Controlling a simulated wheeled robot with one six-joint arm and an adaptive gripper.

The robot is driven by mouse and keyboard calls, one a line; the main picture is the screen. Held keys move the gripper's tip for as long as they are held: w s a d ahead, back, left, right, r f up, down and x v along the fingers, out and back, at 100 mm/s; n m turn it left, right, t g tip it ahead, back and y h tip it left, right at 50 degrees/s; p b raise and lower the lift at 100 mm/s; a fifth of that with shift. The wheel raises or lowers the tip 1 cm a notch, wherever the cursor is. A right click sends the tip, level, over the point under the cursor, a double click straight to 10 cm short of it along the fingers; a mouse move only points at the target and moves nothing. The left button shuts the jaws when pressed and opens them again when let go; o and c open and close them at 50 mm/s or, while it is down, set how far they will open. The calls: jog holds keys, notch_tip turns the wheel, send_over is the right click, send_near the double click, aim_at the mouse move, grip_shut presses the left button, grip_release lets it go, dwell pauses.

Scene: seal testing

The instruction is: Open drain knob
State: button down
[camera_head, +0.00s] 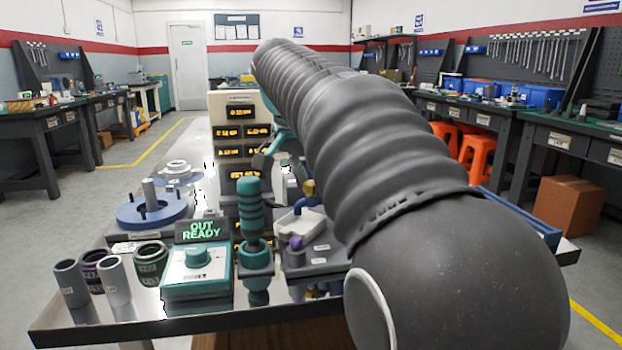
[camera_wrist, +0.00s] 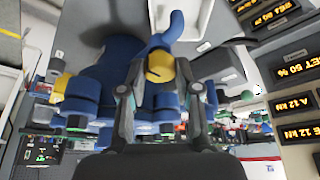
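In the wrist view, a blue valve assembly (camera_wrist: 97,82) has a round yellow part (camera_wrist: 159,66) and a curved blue piece (camera_wrist: 170,32) above it. Which part is the drain knob is not certain. My gripper (camera_wrist: 155,78) has its two grey fingers apart, one on each side of the yellow part. I cannot tell whether either finger touches it. In the head view, a small yellow and blue fitting (camera_head: 309,188) shows behind the white tray (camera_head: 298,226), partly covered by my arm. My gripper's fingertips are not clear in that view.
A column with amber displays (camera_head: 241,132) stands close behind.

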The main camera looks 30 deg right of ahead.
jog(key=shift+n, duration=0.3)
jog(key=n+t+y+p, duration=0.1)
jog(key=n, duration=0.2)
jog(key=shift+s+d+n, duration=0.1)
jog(key=shift+n, duration=0.3)
jog(key=n+y+p, duration=0.1)
jog(key=n, duration=0.1)
jog(key=n+t, duration=0.1)
jog(key=n, duration=0.1)
jog(key=shift+d+n+y+p, duration=0.1)
jog(key=shift+n+y+p, duration=0.2)
jog(key=shift+y+p, duration=0.1)
jog(key=n, duration=0.2)
jog(key=n+y+p, duration=0.1)
jog(key=n, duration=0.1)
jog(key=shift+d+y, duration=0.1)
jog(key=shift+y, duration=0.2)
jog(key=shift+n+y+p, duration=0.5)
jog(key=shift+n+y, duration=0.3)
jog(key=shift+n, duration=1.6)
jog(key=c, duration=0.8)
grip_release()
